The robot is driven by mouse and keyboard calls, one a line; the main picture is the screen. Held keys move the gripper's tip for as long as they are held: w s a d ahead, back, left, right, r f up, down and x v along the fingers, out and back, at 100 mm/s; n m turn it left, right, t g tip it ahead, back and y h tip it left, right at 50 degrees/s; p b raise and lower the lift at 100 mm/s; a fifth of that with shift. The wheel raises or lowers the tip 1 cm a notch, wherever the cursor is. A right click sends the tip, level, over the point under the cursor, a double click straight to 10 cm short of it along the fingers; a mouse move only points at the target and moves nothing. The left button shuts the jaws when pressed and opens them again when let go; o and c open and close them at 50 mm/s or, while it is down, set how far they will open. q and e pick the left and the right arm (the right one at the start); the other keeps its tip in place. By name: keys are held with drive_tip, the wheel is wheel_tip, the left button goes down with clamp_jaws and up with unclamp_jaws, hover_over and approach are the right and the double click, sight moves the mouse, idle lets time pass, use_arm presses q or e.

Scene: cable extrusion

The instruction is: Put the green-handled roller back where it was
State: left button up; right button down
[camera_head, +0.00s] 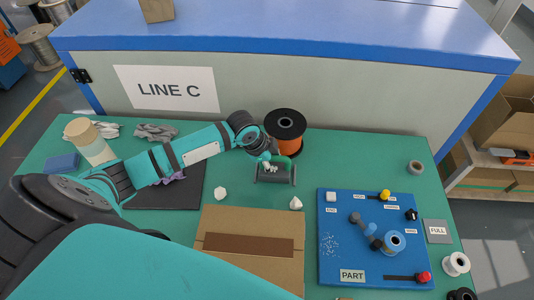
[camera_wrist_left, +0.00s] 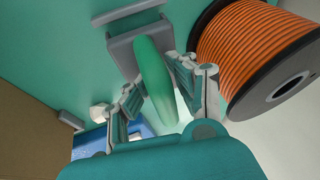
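The roller (camera_head: 275,175) stands on the green table in front of the orange cable spool (camera_head: 287,140). It has a grey body and a green handle. My left gripper (camera_head: 268,163) is at the handle from the left. In the left wrist view, the green handle (camera_wrist_left: 153,75) runs between the two fingers of my left gripper (camera_wrist_left: 154,92). The fingers are apart, with a narrow gap seen beside the handle. The grey roller part (camera_wrist_left: 125,25) lies beyond it. Whether a fingertip touches the handle is hard to see. My right gripper is not in view.
The orange spool (camera_wrist_left: 262,50) is close beside the right finger. A cardboard box (camera_head: 250,270) is in front of the roller, with white lumps (camera_head: 221,193) near it. A blue board (camera_head: 340,265) with small parts lies to the right.

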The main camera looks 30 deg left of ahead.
use_arm(q)
drive_tip(key=v, duration=1.2)
drive_tip(key=shift+r, duration=0.35)
drive_tip(key=shift+a, duration=0.1)
